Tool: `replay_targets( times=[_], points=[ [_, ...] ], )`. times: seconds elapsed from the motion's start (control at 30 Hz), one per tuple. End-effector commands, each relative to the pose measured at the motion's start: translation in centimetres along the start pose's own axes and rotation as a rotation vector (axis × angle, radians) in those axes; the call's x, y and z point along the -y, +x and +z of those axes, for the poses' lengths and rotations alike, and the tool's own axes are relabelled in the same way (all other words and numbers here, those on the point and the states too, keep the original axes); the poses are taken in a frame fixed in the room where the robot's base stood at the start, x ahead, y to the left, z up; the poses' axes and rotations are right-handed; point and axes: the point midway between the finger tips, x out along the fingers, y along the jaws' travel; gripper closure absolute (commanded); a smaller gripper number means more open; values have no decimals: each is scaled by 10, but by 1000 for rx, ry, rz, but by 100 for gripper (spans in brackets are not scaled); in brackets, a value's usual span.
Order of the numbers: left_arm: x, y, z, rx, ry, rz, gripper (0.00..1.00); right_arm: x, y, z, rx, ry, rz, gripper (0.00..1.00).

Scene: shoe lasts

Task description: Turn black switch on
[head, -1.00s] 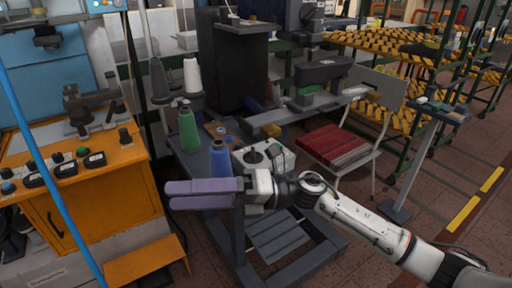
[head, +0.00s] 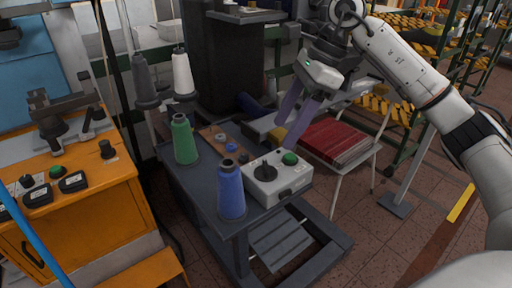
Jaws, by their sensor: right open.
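The black switch (head: 265,171) is a round black knob on top of a white control box (head: 285,188). The box sits on the right end of a grey workbench, and a green button (head: 290,158) is beside the knob. My right gripper (head: 291,130) has purple fingers that point down, above and behind the box. The fingers are apart with nothing between them, and they do not appear to touch the switch. My left gripper is not in view.
A blue thread cone (head: 230,192) stands just left of the box and a green cone (head: 184,140) farther left. A red stack (head: 336,143) lies on a chair at right. An orange cabinet (head: 85,205) with more switches stands at left.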

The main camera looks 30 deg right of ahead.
Motion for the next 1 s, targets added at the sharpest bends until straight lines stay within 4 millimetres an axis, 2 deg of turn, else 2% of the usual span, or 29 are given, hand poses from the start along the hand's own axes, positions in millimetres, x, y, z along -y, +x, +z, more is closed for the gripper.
replay_targets(
  times=[0.17,0.3,0.53,0.7,1.0],
  points=[
    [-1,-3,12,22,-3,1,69,-1,23,-1,-3,-1,6,41],
    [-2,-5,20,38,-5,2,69,-2,50,0,-2,-1,6,41],
    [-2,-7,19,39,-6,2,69,-2,87,0,0,-1,5,41],
    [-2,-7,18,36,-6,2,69,-1,100,0,1,-1,3,41],
    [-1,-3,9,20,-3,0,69,-1,102,0,1,-1,2,41]
  ],
)
